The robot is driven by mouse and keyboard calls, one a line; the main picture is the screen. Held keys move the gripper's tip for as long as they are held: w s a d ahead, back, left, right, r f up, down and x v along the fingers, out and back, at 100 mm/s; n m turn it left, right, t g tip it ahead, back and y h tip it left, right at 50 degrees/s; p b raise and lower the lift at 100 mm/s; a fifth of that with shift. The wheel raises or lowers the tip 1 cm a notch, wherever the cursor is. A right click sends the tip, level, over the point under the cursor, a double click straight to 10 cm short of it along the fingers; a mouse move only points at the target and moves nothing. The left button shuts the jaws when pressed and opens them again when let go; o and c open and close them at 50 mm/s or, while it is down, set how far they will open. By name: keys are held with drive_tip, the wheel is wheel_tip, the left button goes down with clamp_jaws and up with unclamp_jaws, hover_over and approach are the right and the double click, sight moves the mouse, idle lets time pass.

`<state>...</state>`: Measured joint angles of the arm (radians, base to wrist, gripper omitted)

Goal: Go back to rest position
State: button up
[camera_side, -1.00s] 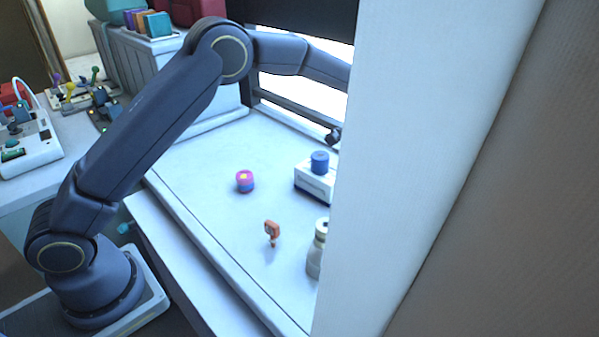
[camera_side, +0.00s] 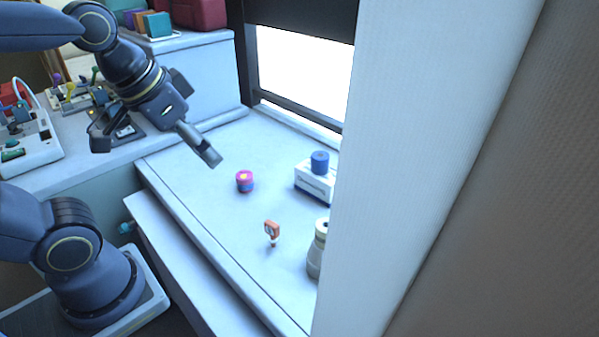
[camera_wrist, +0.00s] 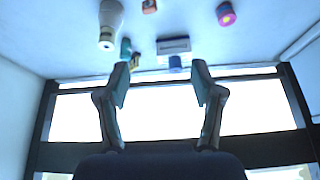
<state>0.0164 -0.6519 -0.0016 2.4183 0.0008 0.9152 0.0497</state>
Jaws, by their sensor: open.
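My gripper (camera_side: 156,152) is at the upper left in the side view, raised above the left end of the white table (camera_side: 205,215). Its fingers are spread wide with nothing between them. In the wrist view my gripper (camera_wrist: 160,70) shows two separate fingers with an empty gap, pointing toward the table items. No object is held or touched, as far as I can see.
On the table are a pink and blue cylinder (camera_side: 245,182), an orange item (camera_side: 271,229), a pale bottle (camera_side: 316,258) and a white box (camera_side: 313,181) with a blue cylinder (camera_side: 319,162) on it. A white panel (camera_side: 430,150) hides the right side.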

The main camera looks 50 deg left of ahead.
drive_tip(key=shift+s+a+f+n, duration=0.1)
drive_tip(key=shift+s+f+n, duration=0.15)
drive_tip(key=shift+s, duration=0.25)
drive_tip(key=shift+s+a+f+n, duration=0.15)
drive_tip(key=shift+s+f, duration=0.15)
drive_tip(key=shift+s, duration=0.2)
